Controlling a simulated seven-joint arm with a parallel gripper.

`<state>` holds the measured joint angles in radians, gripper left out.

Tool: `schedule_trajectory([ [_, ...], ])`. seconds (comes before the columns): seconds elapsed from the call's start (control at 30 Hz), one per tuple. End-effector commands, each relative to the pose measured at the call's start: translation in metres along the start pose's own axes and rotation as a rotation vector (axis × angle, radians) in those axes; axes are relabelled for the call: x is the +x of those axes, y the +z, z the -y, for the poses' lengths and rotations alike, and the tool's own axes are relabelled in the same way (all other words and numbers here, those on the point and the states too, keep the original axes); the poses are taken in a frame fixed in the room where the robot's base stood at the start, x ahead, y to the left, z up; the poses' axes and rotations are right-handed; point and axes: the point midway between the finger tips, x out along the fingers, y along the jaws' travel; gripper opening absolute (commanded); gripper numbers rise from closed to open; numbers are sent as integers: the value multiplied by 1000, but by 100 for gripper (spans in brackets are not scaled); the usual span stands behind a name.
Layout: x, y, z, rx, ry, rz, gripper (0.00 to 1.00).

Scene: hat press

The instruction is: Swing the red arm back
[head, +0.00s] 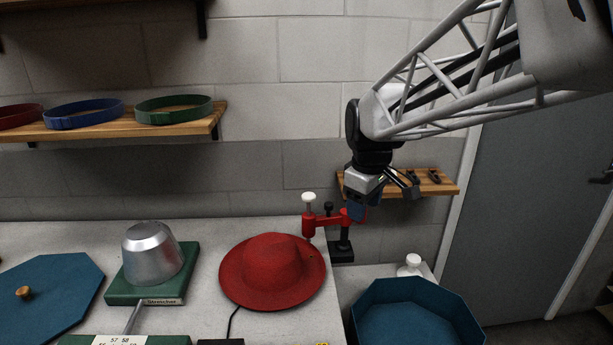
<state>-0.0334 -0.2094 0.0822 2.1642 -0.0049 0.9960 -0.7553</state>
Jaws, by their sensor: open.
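The red arm (325,221) stands at the right back corner of the worktable. It reaches left from a black post and base (341,249), and its left end carries a vertical rod with a white knob (309,197). The red felt hat (272,268) lies just left of and in front of it. My gripper (384,199) hangs pointing down at the red arm's right end, with its fingers spread. One finger overlaps the post end of the red arm in the picture; I cannot tell whether they touch. Part of that end is hidden behind the finger.
A metal stretcher form (152,254) on a green base stands left of the hat. A blue octagonal lid (50,287) lies at the far left. A blue octagonal tub (415,315) and a white bottle (413,265) are at the lower right. A small wall shelf (440,184) is behind my gripper.

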Motion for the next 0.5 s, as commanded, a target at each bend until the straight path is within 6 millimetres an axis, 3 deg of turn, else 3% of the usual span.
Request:
schedule_trajectory([
  [0.27,0,0,0,1,0,0,53],
  [0.5,3,-2,-1,-23,-11,-14,16],
])
